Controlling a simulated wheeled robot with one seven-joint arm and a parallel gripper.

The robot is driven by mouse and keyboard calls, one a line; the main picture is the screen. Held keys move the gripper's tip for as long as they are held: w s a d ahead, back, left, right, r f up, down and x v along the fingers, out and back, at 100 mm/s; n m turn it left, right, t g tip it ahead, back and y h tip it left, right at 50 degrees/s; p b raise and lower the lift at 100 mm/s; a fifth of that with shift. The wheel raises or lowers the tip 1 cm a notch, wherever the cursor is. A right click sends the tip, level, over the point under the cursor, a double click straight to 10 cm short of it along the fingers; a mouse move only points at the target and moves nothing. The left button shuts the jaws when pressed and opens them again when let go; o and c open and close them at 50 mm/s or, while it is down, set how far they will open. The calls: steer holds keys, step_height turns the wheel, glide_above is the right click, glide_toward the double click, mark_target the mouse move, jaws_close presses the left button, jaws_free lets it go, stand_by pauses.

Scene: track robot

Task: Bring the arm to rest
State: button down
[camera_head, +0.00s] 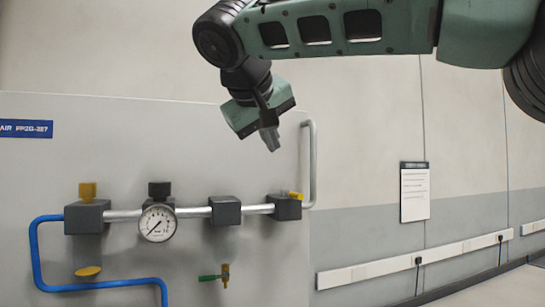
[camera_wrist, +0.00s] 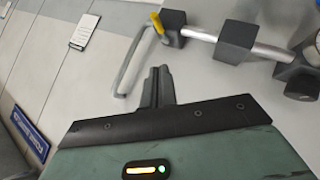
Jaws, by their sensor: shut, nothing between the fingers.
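My arm reaches in from the upper right in the head view, with its green and black links bent at a dark wrist. My gripper (camera_head: 273,146) hangs at the end, fingers pointing down and slightly right. It is shut and holds nothing. It is in front of the panel, above the right end of the pipe and apart from it. In the wrist view my gripper (camera_wrist: 160,72) shows its two grey fingers together, with the metal handle bar behind them to the left.
A notice (camera_head: 414,192) hangs on the wall.

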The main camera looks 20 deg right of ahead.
steer(key=s+a+f+n+g+y, duration=0.2)
steer(key=s+a+f+n, duration=0.15)
steer(key=f, duration=0.65)
steer(key=s+a+f+n+g+y, duration=0.15)
steer(key=s+a+f, duration=0.25)
steer(key=f, duration=0.6)
steer(key=s+d+f+n+g+y, duration=0.1)
steer(key=s+f+g+y, duration=0.3)
steer(key=s+f, duration=1.5)
step_height(320, 180, down, 2)
steer(key=shift+d+f+n+g+b, duration=0.25)
steer(key=shift+d+n+g, duration=0.2)
steer(key=shift+d, duration=0.25)
steer(key=shift+s, duration=0.1)
